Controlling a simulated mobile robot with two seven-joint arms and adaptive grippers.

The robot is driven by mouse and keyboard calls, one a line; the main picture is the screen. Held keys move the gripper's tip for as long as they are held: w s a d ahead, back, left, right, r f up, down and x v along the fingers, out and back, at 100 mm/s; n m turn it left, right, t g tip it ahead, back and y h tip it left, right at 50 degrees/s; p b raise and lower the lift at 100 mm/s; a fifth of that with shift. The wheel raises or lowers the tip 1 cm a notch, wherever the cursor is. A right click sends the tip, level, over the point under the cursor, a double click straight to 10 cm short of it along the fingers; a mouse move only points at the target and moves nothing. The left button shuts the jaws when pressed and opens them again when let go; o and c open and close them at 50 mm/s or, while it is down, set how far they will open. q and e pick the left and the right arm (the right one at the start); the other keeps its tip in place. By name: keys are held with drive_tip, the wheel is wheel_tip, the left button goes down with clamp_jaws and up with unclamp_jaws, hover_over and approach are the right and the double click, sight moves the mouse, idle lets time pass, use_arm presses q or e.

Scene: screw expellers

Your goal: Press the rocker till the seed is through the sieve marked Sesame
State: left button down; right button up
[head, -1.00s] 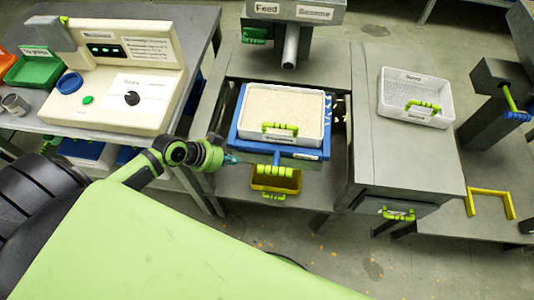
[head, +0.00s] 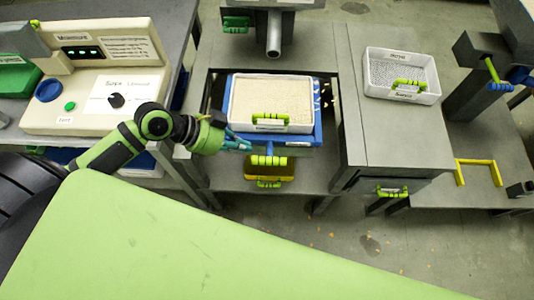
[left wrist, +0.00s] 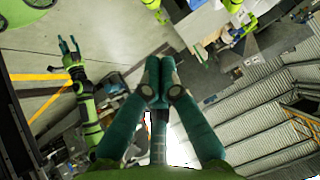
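A white-rimmed sieve tray (head: 309,108) full of pale seed sits on a blue rocker frame (head: 319,132). Its front label is too small to read. A yellow-green ribbed handle (head: 268,160) sticks out at the front of the rocker on a blue stem. My left gripper (head: 248,146) is just left of this handle, seemingly apart from it. Its teal fingers meet at the tips in the left wrist view (left wrist: 159,82), with nothing seen between them. My right gripper (left wrist: 68,46) shows with spread fingers in the left wrist view; it is not in the head view.
A yellow bin (head: 270,170) is under the rocker. A feed spout (head: 273,40) hangs behind the tray. A second white sieve (head: 431,96) sits on the right bench. A control panel (head: 95,128) stands left. A yellow bracket (head: 461,175) is at lower right.

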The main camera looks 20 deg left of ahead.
use_arm(q)
drive_tip(key=p, duration=0.2)
hover_over(279, 159)
drive_tip(key=s+a, duration=0.2)
wheel_tip(279, 159, down, 6)
drive_tip(key=shift+a+f, duration=0.2)
drive_tip(key=shift+f, duration=0.45)
drive_tip(key=shift+a+f, duration=0.2)
drive_tip(key=shift+f, duration=0.4)
drive_tip(key=shift+w+a+f, duration=0.1)
drive_tip(key=shift+w+f, duration=0.05)
drive_tip(key=shift+f, duration=0.55)
drive_tip(key=f+b, duration=0.3)
drive_tip(key=b, duration=0.1)
drive_tip(key=f+b, duration=0.2)
drive_tip(key=shift+s+f, duration=0.25)
drive_tip(key=shift+f, duration=0.05)
drive_tip(key=shift+s+f, duration=0.1)
drive_tip(key=shift+s, duration=0.1)
